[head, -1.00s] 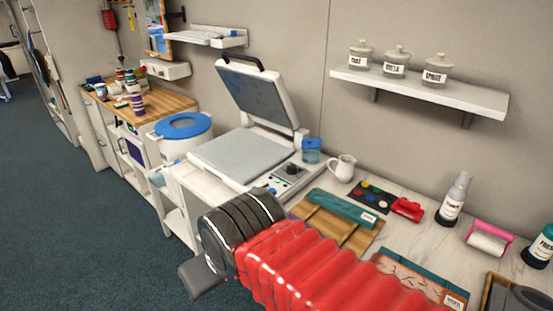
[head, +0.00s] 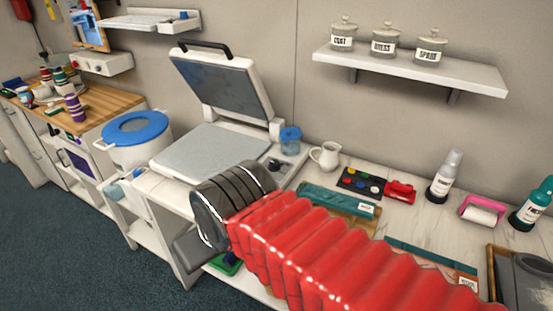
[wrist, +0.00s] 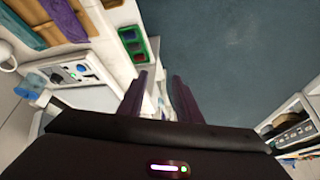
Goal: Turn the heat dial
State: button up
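The heat press (head: 205,152) stands on the white counter with its lid raised. Its control panel shows in the wrist view (wrist: 72,76) at the left, with small lights and dark knobs. I cannot tell for certain which knob is the heat dial. In the head view my red-sleeved arm and black wrist cover most of the panel; only a dark knob (head: 274,164) shows at its back. My gripper (wrist: 160,76) is open and empty, its two dark fingers apart over the counter's front edge and the floor. It is apart from the panel, which lies to its left in the wrist view.
A green tray (wrist: 138,45) sits low near the counter front. A white bucket with a blue rim (head: 136,130) stands left of the press. The floor (head: 70,245) is clear.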

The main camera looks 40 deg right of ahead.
jog(key=shift+o, duration=0.5)
jog(key=shift+o, duration=0.7)
jog(key=shift+r, duration=0.1)
jog(key=shift+o, duration=0.8)
jog(key=shift+w+d+r, duration=0.1)
jog(key=shift+w+d, duration=0.05)
jog(key=shift+w, duration=0.1)
jog(key=shift+o, duration=0.5)
jog(key=w+d+r+m, duration=0.1)
jog(key=w+d+r, duration=0.1)
jog(key=w+d, duration=0.4)
jog(key=shift+w+d+r+h, duration=0.3)
jog(key=shift+w+h, duration=0.1)
jog(key=shift+w, duration=0.15)
jog(key=w+d+f+m, duration=0.1)
jog(key=w+d, duration=0.3)
jog(key=d, duration=0.5)
jog(key=w+d+f+m+g, duration=0.1)
jog(key=w+d, duration=0.3)
jog(key=d, duration=0.6)
jog(key=w+d+f+m+h, duration=0.1)
jog(key=w+d, duration=0.3)
jog(key=d, duration=0.5)
jog(key=shift+d+f+m, duration=0.2)
jog(key=shift+d+m, duration=0.05)
jog(key=shift+m, duration=0.25)
jog(key=shift+w+f+g, duration=0.1)
jog(key=shift+g, duration=0.2)
